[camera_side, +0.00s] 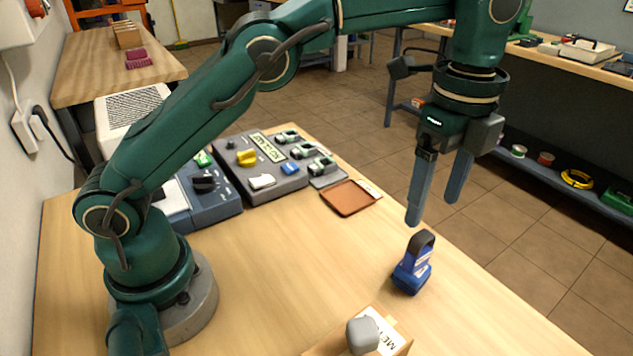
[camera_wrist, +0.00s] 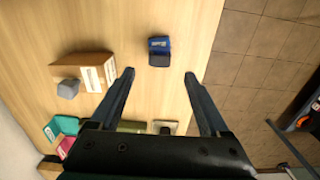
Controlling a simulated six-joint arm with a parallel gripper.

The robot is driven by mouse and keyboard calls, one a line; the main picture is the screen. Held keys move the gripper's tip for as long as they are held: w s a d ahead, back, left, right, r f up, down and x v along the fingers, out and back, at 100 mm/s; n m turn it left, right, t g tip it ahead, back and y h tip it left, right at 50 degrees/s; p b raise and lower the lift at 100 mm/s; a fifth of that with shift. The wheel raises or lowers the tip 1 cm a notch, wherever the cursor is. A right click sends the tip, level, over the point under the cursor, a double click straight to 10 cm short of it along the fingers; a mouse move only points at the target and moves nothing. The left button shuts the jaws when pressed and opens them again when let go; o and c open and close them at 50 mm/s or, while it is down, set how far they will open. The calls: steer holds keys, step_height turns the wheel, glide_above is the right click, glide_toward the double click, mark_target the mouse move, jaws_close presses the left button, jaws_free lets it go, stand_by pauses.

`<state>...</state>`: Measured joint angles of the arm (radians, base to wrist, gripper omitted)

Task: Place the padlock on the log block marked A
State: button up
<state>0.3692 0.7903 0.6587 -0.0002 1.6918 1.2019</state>
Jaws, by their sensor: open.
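A blue padlock (camera_side: 411,276) with a black upper part and a small pale label stands on the wooden table near its right edge. In the wrist view the padlock (camera_wrist: 159,45) lies just beyond the fingertips, roughly centred between them. My gripper (camera_side: 433,210) is open and empty, above and slightly behind the padlock, fingers pointing down. Its two fingers also show in the wrist view (camera_wrist: 159,75), apart and not touching anything. I cannot make out a log block marked A in either view.
A wooden block (camera_side: 399,350) with a white label and a grey piece stands at the front edge of the side view. A brown pad (camera_side: 350,198) lies behind. Grey control panels (camera_side: 264,166) fill the back left. The table between is clear.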

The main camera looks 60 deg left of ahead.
steer(key=shift+r, duration=0.85)
steer(key=shift+a+r, duration=0.2)
steer(key=shift+r, duration=0.15)
steer(key=s+a+r+n+t, duration=0.3)
steer(key=s+a+r+n, duration=0.3)
steer(key=a+n, duration=0.25)
steer(key=s+a+f+n+t, duration=0.2)
steer(key=s+a+f+n, duration=0.2)
steer(key=s+f+n, duration=0.3)
steer(key=shift+s+f+n+t, duration=0.35)
steer(key=shift+s+n, duration=0.9)
steer(key=shift+s, duration=0.7)
